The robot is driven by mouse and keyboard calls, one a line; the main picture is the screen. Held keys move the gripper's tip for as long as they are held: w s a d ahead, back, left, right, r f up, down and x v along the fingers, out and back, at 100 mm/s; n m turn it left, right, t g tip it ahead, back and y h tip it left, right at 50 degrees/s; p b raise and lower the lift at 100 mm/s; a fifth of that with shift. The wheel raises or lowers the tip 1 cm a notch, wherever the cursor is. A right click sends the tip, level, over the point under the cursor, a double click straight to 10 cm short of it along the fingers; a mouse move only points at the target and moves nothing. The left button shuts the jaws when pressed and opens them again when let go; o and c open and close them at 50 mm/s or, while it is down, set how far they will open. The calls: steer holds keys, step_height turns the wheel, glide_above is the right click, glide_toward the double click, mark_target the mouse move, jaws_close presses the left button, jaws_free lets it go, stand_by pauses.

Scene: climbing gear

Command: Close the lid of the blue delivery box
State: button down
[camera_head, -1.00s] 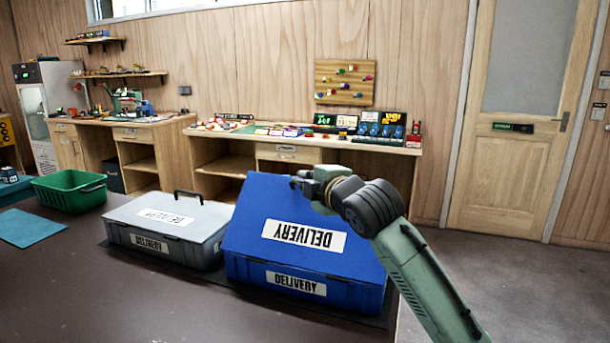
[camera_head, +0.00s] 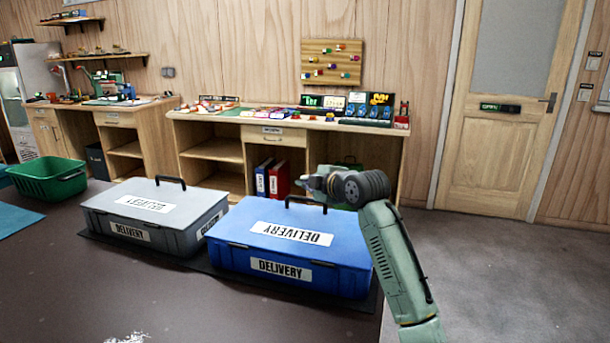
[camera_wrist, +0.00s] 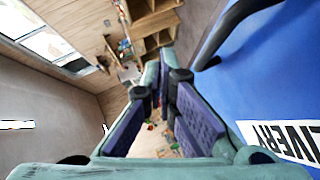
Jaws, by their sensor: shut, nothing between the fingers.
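The blue delivery box (camera_head: 225,262) stands on the dark table, and its lid (camera_head: 345,222) lies flat over the top with no visible gap. The lid has a white DELIVERY label and a black handle (camera_head: 306,200) at its far edge. My gripper (camera_head: 308,183) is shut and empty, just above the far edge of the lid near the handle. Whether it touches the handle cannot be told. In the wrist view my fingers (camera_wrist: 160,105) point past the blue lid (camera_wrist: 262,70), which fills the right side with its handle close by.
A grey delivery box (camera_head: 165,240) with a closed lid stands to the left of the blue box. A green basket (camera_head: 48,188) is at the far left.

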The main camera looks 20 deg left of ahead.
steer(key=shift+w+f, duration=0.25)
steer(key=shift+f, duration=0.3)
steer(key=shift+w+f, duration=0.2)
steer(key=shift+f, duration=0.3)
